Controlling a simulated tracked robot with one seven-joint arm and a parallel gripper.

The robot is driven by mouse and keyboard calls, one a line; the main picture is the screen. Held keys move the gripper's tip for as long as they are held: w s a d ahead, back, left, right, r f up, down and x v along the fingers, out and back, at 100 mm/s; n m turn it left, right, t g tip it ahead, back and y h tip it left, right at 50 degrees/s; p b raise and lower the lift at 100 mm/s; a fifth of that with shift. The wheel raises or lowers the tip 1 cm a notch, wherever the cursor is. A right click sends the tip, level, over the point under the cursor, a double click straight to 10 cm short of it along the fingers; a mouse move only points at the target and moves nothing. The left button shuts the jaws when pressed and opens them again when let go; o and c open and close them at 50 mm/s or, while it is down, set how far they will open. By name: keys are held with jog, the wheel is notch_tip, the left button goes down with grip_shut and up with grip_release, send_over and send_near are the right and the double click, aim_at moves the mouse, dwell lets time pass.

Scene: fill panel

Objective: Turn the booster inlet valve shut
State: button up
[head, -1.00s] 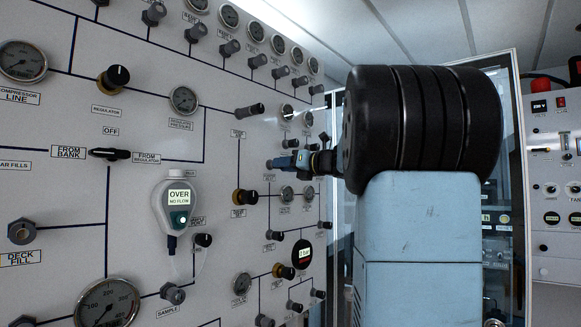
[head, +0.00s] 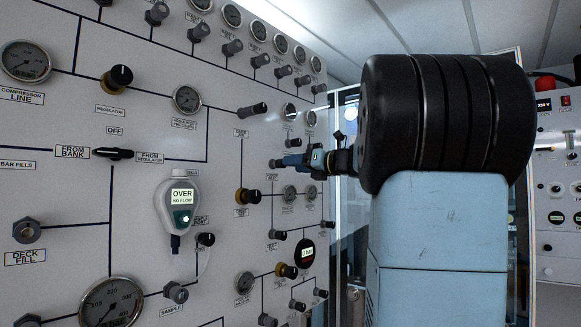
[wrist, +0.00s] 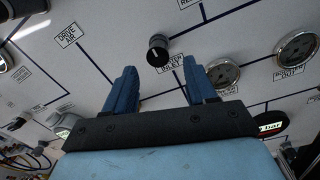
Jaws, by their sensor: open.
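The booster inlet valve is a black knob (wrist: 158,50) on the panel, beside a partly hidden label (wrist: 170,68) ending in "INLET". In the wrist view it sits just beyond the tips of my gripper (wrist: 160,70), roughly in line with the gap between them. The two blue fingers are spread apart with nothing between them. In the head view my gripper (head: 302,161) points left at the panel, and the knob (head: 275,163) shows at its tips. I cannot tell whether they touch. The knob's turn position is not readable.
Two gauges (wrist: 296,47) (wrist: 222,74) sit right of the knob, one partly behind the right finger. A "DRIVE AIR" label (wrist: 70,36) is up left. A round display (head: 307,252) and other knobs (head: 248,196) are lower on the panel. A handheld meter (head: 180,205) reads "OVER NO FLOW".

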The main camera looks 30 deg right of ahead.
jog(key=v, duration=1)
jog(key=shift+w+f, duration=0.1)
jog(key=shift+f, duration=0.05)
